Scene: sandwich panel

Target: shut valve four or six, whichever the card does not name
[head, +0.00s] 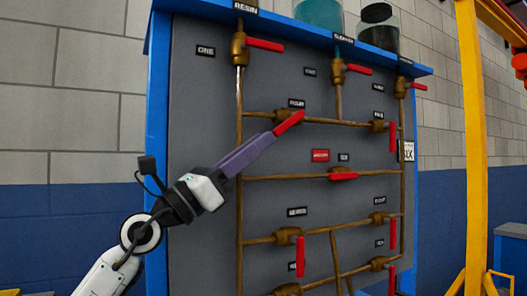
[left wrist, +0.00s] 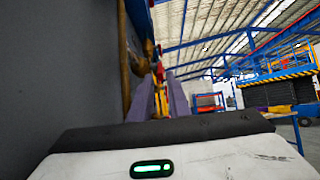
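The grey panel (head: 190,130) carries pipes and valves with red handles. The upper-left valve, by position four (head: 287,117), has a slanted red handle (head: 291,122); its small label is blurred. The valve labelled six (head: 343,173) has its handle lying along the pipe. The white card (head: 408,151) at the panel's right edge is partly hidden by a pipe; its visible letters look like SIX. My left gripper (head: 271,136) has its purple fingers at the lower-left end of valve four's handle. In the left wrist view its fingers (left wrist: 161,85) appear closed about that handle. My right gripper is not in view.
More valves are close around: one with a hanging handle (head: 392,138) on the same pipe and a lower-left one (head: 300,250). Jars (head: 378,35) stand on top. A yellow post (head: 470,130) rises at right. The floor space beyond the panel shows a lift (left wrist: 280,90).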

